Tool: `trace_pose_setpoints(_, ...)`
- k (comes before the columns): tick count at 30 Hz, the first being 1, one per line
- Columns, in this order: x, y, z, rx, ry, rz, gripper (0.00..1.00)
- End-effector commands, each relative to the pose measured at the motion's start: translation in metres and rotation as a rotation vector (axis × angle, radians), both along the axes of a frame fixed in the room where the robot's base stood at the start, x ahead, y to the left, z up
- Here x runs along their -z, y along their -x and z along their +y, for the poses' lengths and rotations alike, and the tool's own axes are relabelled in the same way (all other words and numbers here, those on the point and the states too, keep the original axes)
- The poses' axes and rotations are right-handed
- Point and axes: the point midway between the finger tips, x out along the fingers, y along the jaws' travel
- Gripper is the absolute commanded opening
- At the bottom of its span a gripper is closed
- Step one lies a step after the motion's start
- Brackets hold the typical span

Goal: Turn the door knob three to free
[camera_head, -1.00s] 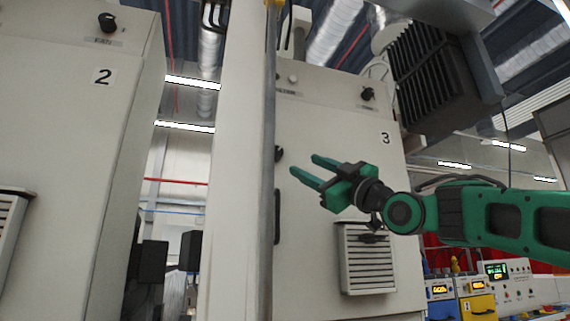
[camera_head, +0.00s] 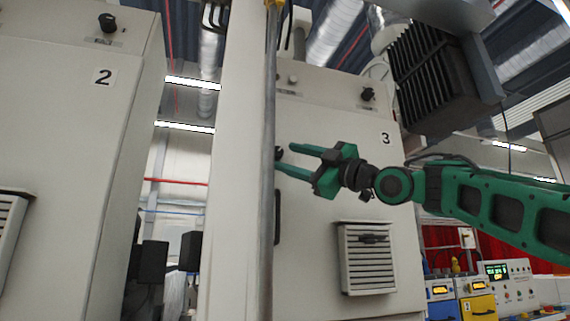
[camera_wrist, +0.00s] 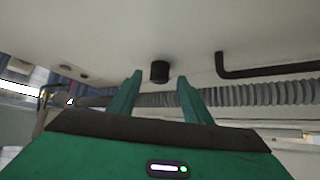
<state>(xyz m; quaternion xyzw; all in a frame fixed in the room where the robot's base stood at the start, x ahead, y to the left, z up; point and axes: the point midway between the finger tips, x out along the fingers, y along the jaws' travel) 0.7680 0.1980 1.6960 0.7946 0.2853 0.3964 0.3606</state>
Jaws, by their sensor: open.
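Cabinet three (camera_head: 330,110) is a tall pale cabinet with a black "3" label. A small black knob (camera_head: 278,153) sits at the left edge of its door, partly behind my gripper's fingertips and close to the grey pole. My green gripper (camera_head: 284,157) is open, its fingers pointing left at this knob. In the wrist view the black knob (camera_wrist: 160,71) shows just beyond and between the two fingertips (camera_wrist: 162,78). Nothing is held. I cannot tell whether a finger touches the knob.
A black handle (camera_head: 277,216) is below the knob and also shows in the wrist view (camera_wrist: 265,70). A grey pole (camera_head: 269,250) stands just left of the knob. Another black knob (camera_head: 368,94) is on the upper panel. A vent (camera_head: 367,270) lies below my arm.

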Motion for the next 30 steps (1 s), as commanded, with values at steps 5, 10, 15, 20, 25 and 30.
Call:
trace_pose_setpoints(5, -0.008, -0.009, 0.014, -0.002, 0.000, -0.001, 0.45)
trace_pose_setpoints(10, -0.010, -0.012, 0.018, 0.000, -0.001, 0.001, 0.45)
trace_pose_setpoints(15, -0.010, -0.012, 0.018, 0.000, -0.001, 0.001, 0.45)
trace_pose_setpoints(20, -0.010, -0.012, 0.017, 0.000, -0.001, 0.001, 0.18)
trace_pose_setpoints(25, -0.010, -0.012, 0.017, 0.000, -0.001, 0.001, 0.03)
trace_pose_setpoints(30, -0.009, -0.012, 0.018, -0.002, -0.018, 0.006, 0.03)
